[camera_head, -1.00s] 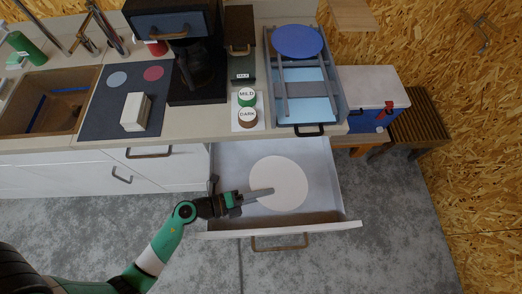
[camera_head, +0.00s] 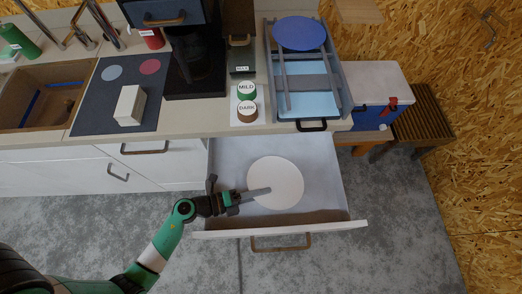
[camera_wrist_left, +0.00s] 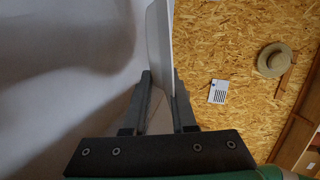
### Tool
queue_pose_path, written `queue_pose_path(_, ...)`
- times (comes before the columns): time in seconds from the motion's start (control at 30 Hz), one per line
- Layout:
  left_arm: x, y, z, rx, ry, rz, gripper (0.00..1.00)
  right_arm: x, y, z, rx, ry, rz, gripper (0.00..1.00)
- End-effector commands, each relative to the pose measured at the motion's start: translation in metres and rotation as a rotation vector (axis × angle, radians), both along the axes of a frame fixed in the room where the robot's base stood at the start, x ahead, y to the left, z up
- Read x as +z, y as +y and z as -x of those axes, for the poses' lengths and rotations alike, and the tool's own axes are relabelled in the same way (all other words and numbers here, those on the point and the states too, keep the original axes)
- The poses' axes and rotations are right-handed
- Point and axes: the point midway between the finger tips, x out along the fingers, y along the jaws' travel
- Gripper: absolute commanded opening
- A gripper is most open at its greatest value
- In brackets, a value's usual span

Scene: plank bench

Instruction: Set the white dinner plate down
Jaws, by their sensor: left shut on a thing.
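The white dinner plate (camera_head: 275,183) shows face-up over the open drawer (camera_head: 328,180) in the head view. My left gripper (camera_head: 258,192) is shut on the plate's near-left rim. In the left wrist view the plate (camera_wrist_left: 160,40) shows edge-on between the two fingers of my left gripper (camera_wrist_left: 162,95). I cannot tell whether the plate touches the drawer floor. My right gripper is not in view.
The drawer front (camera_head: 280,231) and side walls surround the plate. A cooler (camera_head: 375,90) stands at the right.

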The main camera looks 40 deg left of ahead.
Motion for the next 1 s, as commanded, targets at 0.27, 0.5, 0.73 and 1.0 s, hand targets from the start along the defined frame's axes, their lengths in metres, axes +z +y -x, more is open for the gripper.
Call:
queue_pose_path(0.27,-0.004,0.0,0.0,0.001,-0.001,-0.001,0.32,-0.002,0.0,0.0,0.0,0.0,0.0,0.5)
queue_pose_path(0.5,-0.004,0.0,0.0,0.001,-0.001,-0.001,0.54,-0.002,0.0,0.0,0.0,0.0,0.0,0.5)
queue_pose_path(0.73,-0.004,0.0,0.0,0.001,-0.001,-0.001,0.54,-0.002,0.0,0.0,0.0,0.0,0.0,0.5)
queue_pose_path(1.0,0.012,0.0,0.0,0.0,-0.004,-0.003,0.54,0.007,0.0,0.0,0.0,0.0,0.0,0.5)
